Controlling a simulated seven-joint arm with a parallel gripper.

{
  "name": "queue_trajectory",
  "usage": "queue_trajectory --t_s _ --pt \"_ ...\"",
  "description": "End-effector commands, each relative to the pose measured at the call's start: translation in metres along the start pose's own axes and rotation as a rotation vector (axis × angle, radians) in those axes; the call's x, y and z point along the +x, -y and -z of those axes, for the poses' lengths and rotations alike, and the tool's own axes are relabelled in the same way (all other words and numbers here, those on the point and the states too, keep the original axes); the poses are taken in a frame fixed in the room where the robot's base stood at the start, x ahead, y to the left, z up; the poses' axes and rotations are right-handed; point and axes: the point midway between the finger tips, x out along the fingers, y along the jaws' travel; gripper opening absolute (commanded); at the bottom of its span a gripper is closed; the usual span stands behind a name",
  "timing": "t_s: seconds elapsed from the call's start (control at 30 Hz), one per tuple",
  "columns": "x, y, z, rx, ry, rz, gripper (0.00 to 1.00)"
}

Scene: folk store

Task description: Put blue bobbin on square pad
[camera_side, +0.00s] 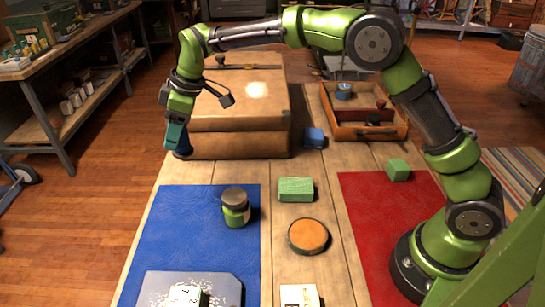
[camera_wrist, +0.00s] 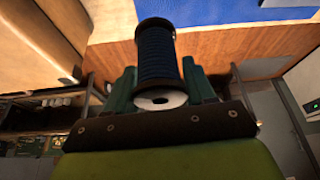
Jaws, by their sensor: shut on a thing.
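My gripper (camera_side: 176,136) is shut on a dark blue bobbin (camera_side: 183,148), held by the left edge of the table in front of the big wooden box. In the wrist view the bobbin (camera_wrist: 157,55) sits between the two green fingers of the gripper (camera_wrist: 160,87), its pale round end toward the camera. A cream square piece (camera_side: 299,295), perhaps the square pad, lies at the bottom edge of the side view and is partly cut off. It is well away from my gripper, toward the front.
A large wooden box (camera_side: 240,145) stands beside the bobbin. A green block (camera_side: 296,189), an orange disc (camera_side: 308,236) and a grey board (camera_side: 225,288) lie forward. A wooden tray (camera_side: 365,134) holds a blue spool.

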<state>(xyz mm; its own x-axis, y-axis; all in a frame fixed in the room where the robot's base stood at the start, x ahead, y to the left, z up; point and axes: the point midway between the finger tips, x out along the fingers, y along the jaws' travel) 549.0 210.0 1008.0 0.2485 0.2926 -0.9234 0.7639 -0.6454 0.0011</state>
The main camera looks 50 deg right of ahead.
Motion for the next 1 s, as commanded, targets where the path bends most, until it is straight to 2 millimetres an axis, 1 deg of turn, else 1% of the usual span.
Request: queue_trajectory --t_s 0.03,0.17,0.3,0.47,0.67,0.77,0.87,0.9,0.97,1.0 --pt "-0.014 0.0 0.007 -0.001 -0.005 -0.003 0.24" --pt "-0.042 0.0 0.018 0.0 -0.003 -0.002 0.24" --pt "-0.063 0.0 0.026 0.0 -0.002 -0.001 0.24" --pt "-0.076 -0.02 0.001 0.006 0.01 -0.004 0.24" --pt "-0.097 -0.046 -0.038 0.011 0.021 -0.008 0.24" --pt "-0.111 -0.059 -0.067 0.015 0.028 -0.01 0.24" --pt "-0.13 -0.073 -0.104 0.024 0.034 -0.013 0.24" --pt "-0.138 -0.079 -0.122 0.027 0.036 -0.014 0.24" --pt "-0.151 -0.084 -0.151 0.034 0.038 -0.015 0.24" --pt "-0.16 -0.086 -0.172 0.038 0.039 -0.015 0.24"
